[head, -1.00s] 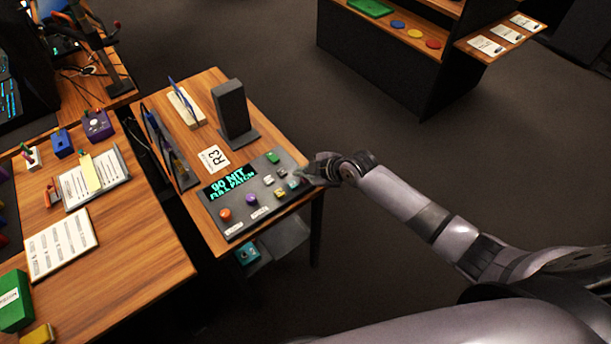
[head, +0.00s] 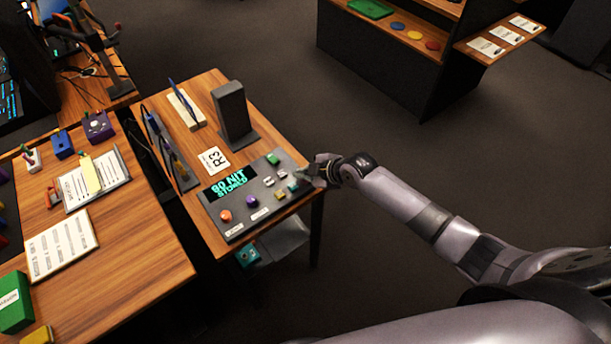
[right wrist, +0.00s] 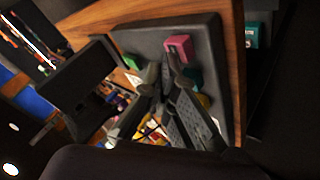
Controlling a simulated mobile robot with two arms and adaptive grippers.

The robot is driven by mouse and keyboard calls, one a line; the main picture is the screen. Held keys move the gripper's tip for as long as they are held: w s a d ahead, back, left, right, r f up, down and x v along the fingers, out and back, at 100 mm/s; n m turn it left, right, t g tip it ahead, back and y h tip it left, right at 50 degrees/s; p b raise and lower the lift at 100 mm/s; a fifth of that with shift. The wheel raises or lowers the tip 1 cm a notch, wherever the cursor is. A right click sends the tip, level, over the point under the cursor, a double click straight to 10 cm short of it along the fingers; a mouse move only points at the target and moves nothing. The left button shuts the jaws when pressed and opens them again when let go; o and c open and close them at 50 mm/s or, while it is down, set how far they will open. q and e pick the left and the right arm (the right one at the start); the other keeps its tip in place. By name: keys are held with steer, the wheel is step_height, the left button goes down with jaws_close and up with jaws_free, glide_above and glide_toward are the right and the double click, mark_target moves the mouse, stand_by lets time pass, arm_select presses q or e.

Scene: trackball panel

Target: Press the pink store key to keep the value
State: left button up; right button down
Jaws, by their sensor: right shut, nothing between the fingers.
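The pink key (right wrist: 179,48) shows in the right wrist view as a raised block on the dark panel, just beyond my fingertips. In the head view I cannot make it out; my right gripper (head: 312,174) covers that end of the panel (head: 236,226). The gripper is shut and empty at the panel's right edge. In the wrist view its fingertips (right wrist: 162,74) are near the pink key; I cannot tell if they touch it. The panel's display (head: 229,182) shows two green lines, the upper reading "80 NIT". My left gripper is not in view.
Floor to the right is open.

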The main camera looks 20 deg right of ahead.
mark_target(304, 180)
steer(key=shift+r, duration=0.55)
steer(key=shift+p, duration=0.3)
step_height(304, 180, up, 5)
steer(key=p, duration=0.4)
stand_by(0.4)
